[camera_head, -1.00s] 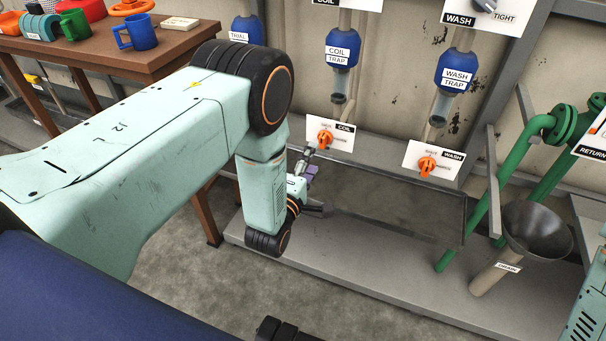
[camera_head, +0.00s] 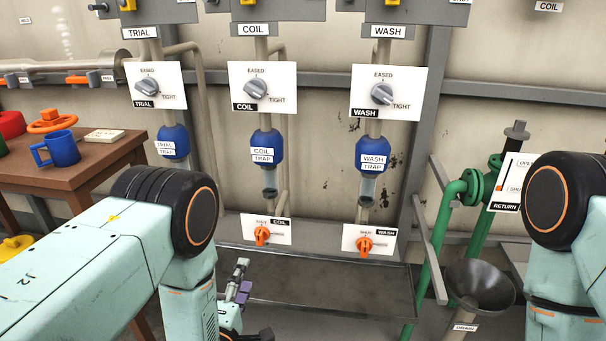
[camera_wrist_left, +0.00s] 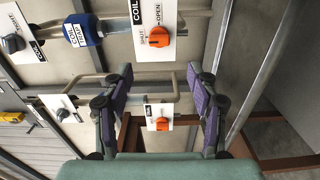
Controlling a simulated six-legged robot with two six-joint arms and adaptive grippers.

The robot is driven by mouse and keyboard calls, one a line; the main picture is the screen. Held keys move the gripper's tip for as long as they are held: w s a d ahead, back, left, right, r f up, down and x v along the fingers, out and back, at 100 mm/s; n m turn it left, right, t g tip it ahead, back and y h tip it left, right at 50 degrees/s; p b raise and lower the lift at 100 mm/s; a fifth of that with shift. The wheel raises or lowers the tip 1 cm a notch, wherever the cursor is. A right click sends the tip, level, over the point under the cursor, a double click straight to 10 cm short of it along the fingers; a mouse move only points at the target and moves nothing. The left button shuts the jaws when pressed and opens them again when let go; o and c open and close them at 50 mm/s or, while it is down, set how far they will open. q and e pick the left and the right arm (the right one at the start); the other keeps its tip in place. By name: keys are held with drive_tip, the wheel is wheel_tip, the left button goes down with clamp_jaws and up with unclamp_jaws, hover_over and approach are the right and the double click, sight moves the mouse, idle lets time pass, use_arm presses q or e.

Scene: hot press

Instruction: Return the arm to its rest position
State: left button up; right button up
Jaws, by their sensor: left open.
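My left arm comes in from the left of the head view, and its gripper (camera_head: 238,285) hangs low in front of the grey tray ledge (camera_head: 320,283). In the left wrist view the left gripper (camera_wrist_left: 160,88) has its two purple-padded fingers wide apart, with nothing between them. An orange COIL valve handle (camera_wrist_left: 153,48) shows beyond the fingers, apart from them. My right arm (camera_head: 560,215) shows at the right edge of the head view; its gripper is out of the picture.
Above the tray are the orange COIL handle (camera_head: 262,235) and WASH handle (camera_head: 365,245), with blue traps over them. A funnel drain (camera_head: 480,283) and green pipes (camera_head: 461,195) stand at the right. A wooden table (camera_head: 85,175) with a blue mug (camera_head: 62,148) stands at the left.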

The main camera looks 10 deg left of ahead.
use_arm(q)
drive_tip(key=s+a+f+m+g, duration=0.2)
drive_tip(key=s+f+m+g, duration=0.7)
drive_tip(key=s+f+m, duration=0.3)
drive_tip(key=s+r+m+g+p, duration=0.1)
drive_tip(key=s+g, duration=0.3)
drive_tip(key=s, duration=0.7)
drive_tip(key=s+a+r+m+g+p, duration=0.1)
drive_tip(key=s+m+g, duration=0.3)
drive_tip(key=s, duration=0.8)
drive_tip(key=shift+a+r+g+y+p, duration=0.15)
drive_tip(key=shift+r+g+y+p, duration=0.15)
drive_tip(key=shift+r+g+p, duration=0.3)
